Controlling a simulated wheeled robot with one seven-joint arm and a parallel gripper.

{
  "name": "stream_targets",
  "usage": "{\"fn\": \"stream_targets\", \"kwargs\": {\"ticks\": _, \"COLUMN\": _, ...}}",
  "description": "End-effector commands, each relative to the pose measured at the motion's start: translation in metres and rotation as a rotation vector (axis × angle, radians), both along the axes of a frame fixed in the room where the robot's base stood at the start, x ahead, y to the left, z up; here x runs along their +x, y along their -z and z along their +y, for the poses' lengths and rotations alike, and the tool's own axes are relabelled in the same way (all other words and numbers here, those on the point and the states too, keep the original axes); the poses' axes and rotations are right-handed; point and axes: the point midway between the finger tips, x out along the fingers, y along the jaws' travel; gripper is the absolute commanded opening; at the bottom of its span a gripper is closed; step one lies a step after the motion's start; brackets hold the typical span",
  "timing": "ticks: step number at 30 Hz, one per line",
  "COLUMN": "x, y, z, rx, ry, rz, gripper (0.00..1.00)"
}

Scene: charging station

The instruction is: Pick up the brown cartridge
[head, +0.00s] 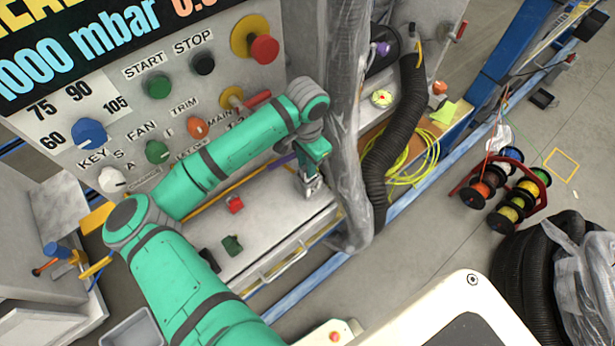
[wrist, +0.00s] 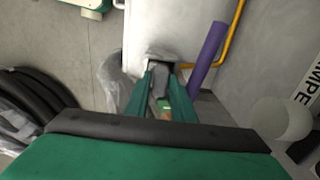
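My gripper (head: 312,187) points down over the right part of the grey shelf below the control panel, close to the wrapped column. In the wrist view its teal fingers (wrist: 162,65) run away from the camera with a narrow gap between them. A small green and brownish patch shows in that gap, but I cannot tell what it is or whether it is held. No brown cartridge can be made out clearly in either view. A red block (head: 235,204), a green block (head: 232,245) and a dark block (head: 208,260) lie on the shelf, left of my gripper.
A purple rod (wrist: 207,55) lies beside my gripper, with a yellow-orange bar (wrist: 234,38) beyond it. The plastic-wrapped column (head: 348,130) and black corrugated hose (head: 392,130) stand close on the right. The panel with knobs rises behind my arm. The shelf's left part has free room.

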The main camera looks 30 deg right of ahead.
Motion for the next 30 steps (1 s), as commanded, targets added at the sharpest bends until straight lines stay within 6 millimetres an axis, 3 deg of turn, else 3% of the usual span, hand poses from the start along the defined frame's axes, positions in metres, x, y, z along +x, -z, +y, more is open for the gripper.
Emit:
{"fn": "stream_targets", "kwargs": {"ticks": 1, "x": 0.0, "y": -0.001, "z": -0.001, "rx": 0.0, "ry": 0.002, "rz": -0.001, "gripper": 0.15}}
{"fn": "stream_targets", "kwargs": {"ticks": 3, "x": -0.001, "y": -0.001, "z": -0.002, "rx": -0.001, "ry": 0.004, "rz": -0.001, "gripper": 0.0}}
{"fn": "stream_targets", "kwargs": {"ticks": 17, "x": 0.0, "y": -0.008, "z": -0.002, "rx": -0.001, "ry": 0.005, "rz": -0.004, "gripper": 0.0}}
{"fn": "stream_targets", "kwargs": {"ticks": 23, "x": 0.0, "y": -0.028, "z": -0.002, "rx": -0.001, "ry": 0.006, "rz": -0.004, "gripper": 0.0}}
{"fn": "stream_targets", "kwargs": {"ticks": 30, "x": 0.0, "y": -0.069, "z": -0.002, "rx": -0.002, "ry": 0.006, "rz": -0.005, "gripper": 0.0}}
